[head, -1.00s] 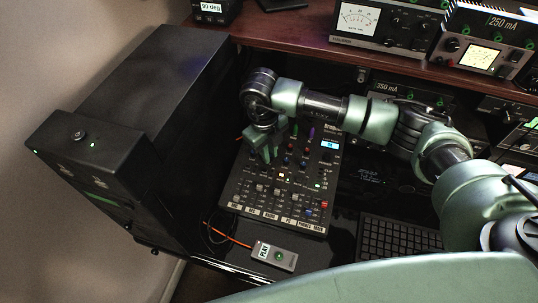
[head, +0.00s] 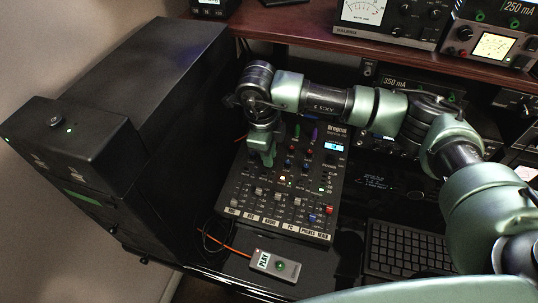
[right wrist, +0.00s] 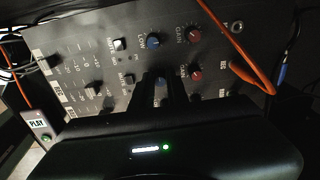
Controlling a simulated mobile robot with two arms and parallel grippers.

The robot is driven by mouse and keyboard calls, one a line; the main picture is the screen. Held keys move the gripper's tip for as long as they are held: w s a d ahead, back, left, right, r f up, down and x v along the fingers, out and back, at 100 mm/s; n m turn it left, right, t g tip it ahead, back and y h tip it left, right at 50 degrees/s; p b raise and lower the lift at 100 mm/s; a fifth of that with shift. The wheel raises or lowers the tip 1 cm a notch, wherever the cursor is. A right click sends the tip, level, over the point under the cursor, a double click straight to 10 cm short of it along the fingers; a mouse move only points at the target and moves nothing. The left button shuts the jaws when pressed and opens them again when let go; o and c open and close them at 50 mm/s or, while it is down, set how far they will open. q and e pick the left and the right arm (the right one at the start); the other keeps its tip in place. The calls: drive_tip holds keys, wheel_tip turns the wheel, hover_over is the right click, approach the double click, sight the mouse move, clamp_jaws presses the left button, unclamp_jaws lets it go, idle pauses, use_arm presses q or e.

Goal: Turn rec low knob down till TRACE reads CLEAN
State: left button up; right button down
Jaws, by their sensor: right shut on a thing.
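The black mixer (head: 240,190) lies on the desk, with rows of knobs and faders. My right gripper (head: 265,155) reaches down onto the mixer's upper left knobs. In the right wrist view its fingers (right wrist: 160,88) are closed around a blue knob (right wrist: 160,80) in the LOW column of the second row. The fingers hide most of that knob and its label. Another blue LOW knob (right wrist: 152,41) sits free in the row above. No readable TRACE text shows; the mixer's small display (head: 333,147) is too small to read. My left gripper is out of view.
Red gain knobs (right wrist: 193,34) sit close beside the fingers. Orange cables (right wrist: 255,80) run past the mixer edge. A PLAY box (head: 273,265) lies in front, a keyboard (head: 400,250) to the right, a dark cabinet (head: 140,100) to the left.

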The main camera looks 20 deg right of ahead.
idle(0.3)
drive_tip(key=c, duration=1.4)
unclamp_jaws()
drive_tip(key=shift+r, duration=0.1)
drive_tip(key=r, duration=0.5)
drive_tip(key=a+r+b, duration=0.1)
drive_tip(key=r, duration=0.1)
drive_tip(key=shift+s+r, duration=0.15)
drive_tip(key=shift+r, duration=0.15)
